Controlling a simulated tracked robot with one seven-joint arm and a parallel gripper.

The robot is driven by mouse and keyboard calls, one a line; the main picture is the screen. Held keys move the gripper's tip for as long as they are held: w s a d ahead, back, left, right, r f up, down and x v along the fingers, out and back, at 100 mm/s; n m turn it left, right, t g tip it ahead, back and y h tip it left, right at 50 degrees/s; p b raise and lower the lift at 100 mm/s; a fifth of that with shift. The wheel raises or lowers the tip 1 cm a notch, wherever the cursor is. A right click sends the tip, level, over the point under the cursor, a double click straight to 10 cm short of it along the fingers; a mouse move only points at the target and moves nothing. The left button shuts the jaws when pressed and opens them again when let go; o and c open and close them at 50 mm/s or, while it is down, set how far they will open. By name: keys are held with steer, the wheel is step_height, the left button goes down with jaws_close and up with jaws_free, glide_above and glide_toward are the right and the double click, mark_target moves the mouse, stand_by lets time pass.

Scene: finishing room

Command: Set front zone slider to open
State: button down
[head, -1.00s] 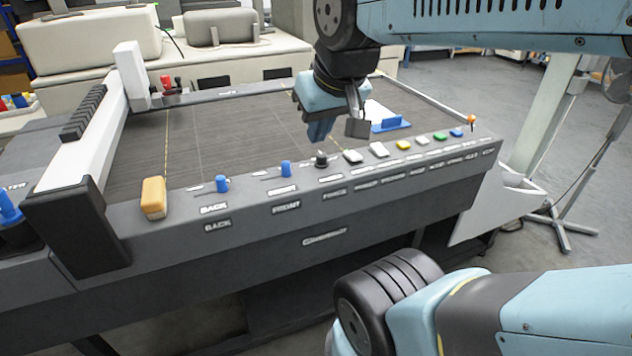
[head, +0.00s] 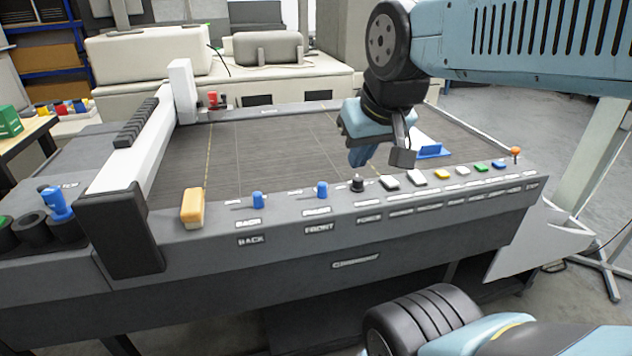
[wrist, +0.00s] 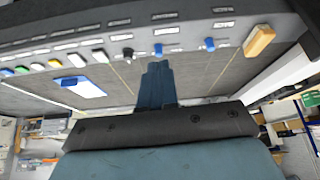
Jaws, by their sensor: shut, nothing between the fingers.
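The front zone slider is the blue knob (head: 322,189) above the FRONT label on the machine's front panel. It also shows in the wrist view (wrist: 158,49), just beyond the fingertips. A second blue knob (head: 257,200) stands above the BACK label to its left, and shows in the wrist view too (wrist: 209,44). Each knob has a short slot mark to its left in the head view. My gripper (head: 358,158) hangs above the bed, behind the panel and right of the front knob. Its blue fingers (wrist: 157,68) are together and empty, apart from the knob.
A black rotary knob (head: 357,184) and several coloured buttons (head: 442,174) line the panel to the right. A yellow block (head: 192,208) sits at the left beside the white gantry (head: 150,150). A blue and white piece (head: 430,150) lies on the bed.

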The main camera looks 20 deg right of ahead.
stand_by(0.4)
steer(key=c, duration=1.6)
jaws_free()
steer(key=shift+w+r, duration=0.1)
steer(key=shift+w, duration=0.1)
steer(key=o, duration=0.8)
steer(key=w+g, duration=0.1)
steer(key=w, duration=0.2)
steer(key=w+n+g, duration=0.1)
steer(key=w, duration=0.3)
steer(key=w+d+f, duration=0.1)
steer(key=w, duration=0.2)
steer(key=shift+w+n+g, duration=0.4)
steer(key=n+g, duration=0.2)
steer(key=g, duration=0.1)
glide_above(322, 183)
step_height(322, 183, down, 7)
step_height(322, 183, down, 13)
steer(key=shift+f, duration=0.1)
steer(key=shift+c, duration=0.4)
jaws_close()
